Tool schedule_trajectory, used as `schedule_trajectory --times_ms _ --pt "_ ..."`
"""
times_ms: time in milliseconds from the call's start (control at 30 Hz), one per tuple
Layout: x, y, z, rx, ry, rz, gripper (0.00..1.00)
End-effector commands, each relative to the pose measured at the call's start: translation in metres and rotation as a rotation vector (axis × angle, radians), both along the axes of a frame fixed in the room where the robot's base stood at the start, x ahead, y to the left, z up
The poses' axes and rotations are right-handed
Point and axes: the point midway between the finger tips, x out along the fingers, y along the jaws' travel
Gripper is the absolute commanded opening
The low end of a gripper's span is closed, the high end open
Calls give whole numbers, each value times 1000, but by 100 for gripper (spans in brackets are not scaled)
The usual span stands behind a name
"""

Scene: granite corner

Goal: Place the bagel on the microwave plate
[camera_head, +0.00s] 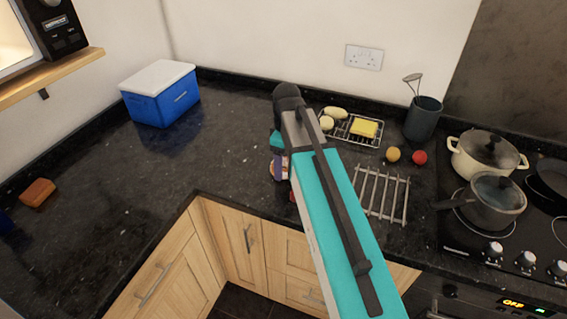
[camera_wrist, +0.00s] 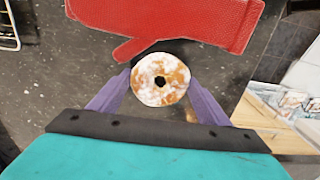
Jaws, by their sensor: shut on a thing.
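The bagel (camera_wrist: 176,92), round with white frosting-like patches and a dark hole, sits between the purple fingers of my gripper (camera_wrist: 160,82) in the wrist view. The fingers are shut on its two sides. In the head view my gripper (camera_head: 279,168) is over the counter near the corner, mostly hidden by my arm. The microwave (camera_head: 50,25) is at the top left on a wooden shelf, with a lit interior at the picture edge. The microwave plate is not visible.
A red leather-like mitt (camera_wrist: 190,20) lies just beyond the bagel. A blue cool box (camera_head: 160,98), a wire rack with food (camera_head: 345,137), a metal trivet (camera_head: 382,195), a utensil pot (camera_head: 423,120) and hob pans (camera_head: 485,155) stand around. The left counter is largely clear.

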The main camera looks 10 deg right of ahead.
Motion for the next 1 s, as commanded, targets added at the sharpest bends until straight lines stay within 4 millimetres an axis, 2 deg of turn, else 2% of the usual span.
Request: schedule_trajectory --times_ms 567,600,667,1000 --pt "0 -1 -10 0 0 -1 65" --pt "0 -1 -9 0 0 -1 77" --pt "0 -1 -9 0 0 -1 87" --pt "0 -1 -8 0 0 -2 89"
